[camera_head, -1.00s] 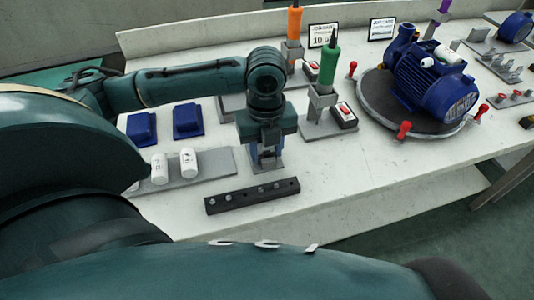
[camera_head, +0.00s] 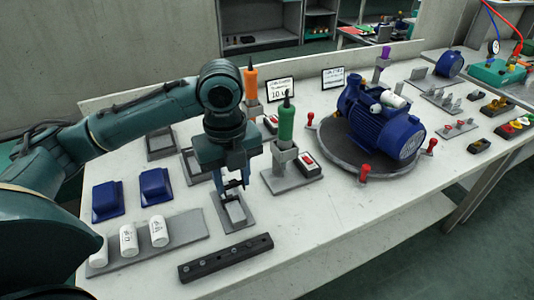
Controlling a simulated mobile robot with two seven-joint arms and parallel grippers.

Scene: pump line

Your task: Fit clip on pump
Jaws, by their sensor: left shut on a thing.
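The blue pump (camera_head: 378,124) lies on a round dark turntable (camera_head: 330,153) right of centre, with a white cylinder (camera_head: 394,99) on its top. My left gripper (camera_head: 236,192) points down over a grey stand (camera_head: 238,222) at the front middle of the table. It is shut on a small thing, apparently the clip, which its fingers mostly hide. I cannot tell whether that thing touches the stand. The gripper is well to the left of the pump. My right gripper is not in view.
Two blue covers (camera_head: 107,200), several white cylinders (camera_head: 158,231) and a black bar (camera_head: 226,258) lie left and in front. Red knobs (camera_head: 365,172) edge the turntable.

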